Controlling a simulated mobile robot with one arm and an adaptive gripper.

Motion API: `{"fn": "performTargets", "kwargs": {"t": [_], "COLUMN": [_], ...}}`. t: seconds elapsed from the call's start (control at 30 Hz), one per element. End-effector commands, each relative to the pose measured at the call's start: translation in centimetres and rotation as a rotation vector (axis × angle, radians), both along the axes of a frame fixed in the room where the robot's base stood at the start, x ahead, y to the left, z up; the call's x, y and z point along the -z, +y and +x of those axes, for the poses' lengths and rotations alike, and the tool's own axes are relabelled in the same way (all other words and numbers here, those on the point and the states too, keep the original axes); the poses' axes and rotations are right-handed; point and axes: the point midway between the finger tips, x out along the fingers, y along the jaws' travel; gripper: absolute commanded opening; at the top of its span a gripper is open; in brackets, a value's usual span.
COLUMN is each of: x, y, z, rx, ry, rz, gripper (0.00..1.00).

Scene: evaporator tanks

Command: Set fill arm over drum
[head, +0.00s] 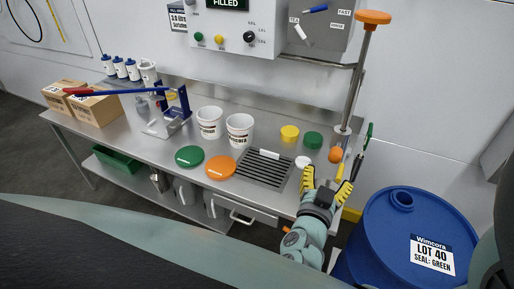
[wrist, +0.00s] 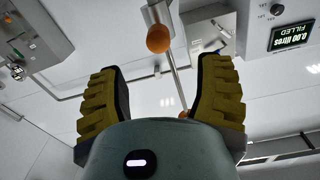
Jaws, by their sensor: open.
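The blue drum (head: 385,235) stands on the floor at the right of the bench, with an open-looking bung hole in its top and a label reading LOT 40, SEAL: GREEN. A steel pole with an orange knob (head: 373,17), apparently the fill arm, rises at the bench's right end, left of the drum. An orange ball (head: 335,155) is near its lower end. My gripper (head: 326,184) is open and empty just below that ball, over the bench's right end. In the wrist view, the orange knob (wrist: 158,38) and pole show between my open fingers (wrist: 160,85).
The steel bench (head: 145,150) holds two white tubs (head: 240,130), green and orange lids (head: 220,167), a black grate (head: 265,168), small yellow and green caps (head: 313,140) and cardboard boxes (head: 95,107). A panel above reads FILLED. Tools hang beside the pole.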

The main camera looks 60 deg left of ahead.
Motion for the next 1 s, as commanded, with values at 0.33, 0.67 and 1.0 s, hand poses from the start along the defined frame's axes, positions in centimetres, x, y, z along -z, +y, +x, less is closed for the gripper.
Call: {"fn": "performTargets", "kwargs": {"t": [0.33, 0.67, 1.0], "x": [-0.3, -0.1, 0.0], "y": [2.7, 4.8, 5.5], "z": [4.9, 8.1, 9.3], "rx": [0.005, 0.001, 0.002], "ry": [-0.004, -0.001, -0.001], "rz": [-0.001, 0.000, 0.001], "gripper": [0.66, 0.66, 0.66]}}
